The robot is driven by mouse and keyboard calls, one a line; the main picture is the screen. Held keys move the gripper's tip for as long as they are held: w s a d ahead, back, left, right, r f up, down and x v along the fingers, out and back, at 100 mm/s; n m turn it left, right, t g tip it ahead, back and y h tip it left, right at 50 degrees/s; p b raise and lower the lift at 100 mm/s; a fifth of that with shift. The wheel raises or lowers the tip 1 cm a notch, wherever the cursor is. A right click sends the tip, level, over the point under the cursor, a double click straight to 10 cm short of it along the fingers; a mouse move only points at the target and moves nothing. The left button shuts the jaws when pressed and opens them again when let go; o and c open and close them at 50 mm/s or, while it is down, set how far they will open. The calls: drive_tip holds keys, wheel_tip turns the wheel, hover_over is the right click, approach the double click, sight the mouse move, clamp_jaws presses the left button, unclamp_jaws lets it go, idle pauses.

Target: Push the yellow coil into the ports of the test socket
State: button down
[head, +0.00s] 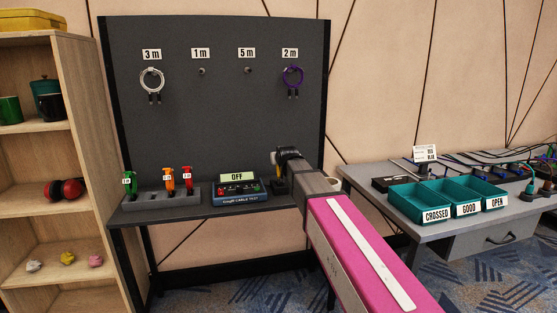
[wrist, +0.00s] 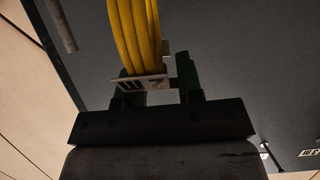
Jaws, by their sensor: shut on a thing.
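In the head view my gripper (head: 281,164) is just right of the cable tester, above the bench, and mostly hides the coil. The tester (head: 240,191) has a display reading OFF and a red and dark front. The ports of its socket are too small to make out. The coil's plug ends are not clear.
A rack (head: 165,200) with green, orange and red tagged items stands left of the tester. White (head: 151,78) and purple (head: 292,76) coils hang on the dark panel (head: 220,120). Teal trays (head: 436,215) labelled CROSSED, GOOD and OPEN stand on the right table.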

drive_tip(key=shift+f, duration=0.4)
drive_tip(key=c, duration=0.7)
unclamp_jaws()
drive_tip(key=shift+s, duration=0.1)
drive_tip(key=v, duration=1)
drive_tip(key=shift+s+r, duration=0.15)
drive_tip(key=shift+s, duration=0.15)
drive_tip(key=shift+d, duration=0.15)
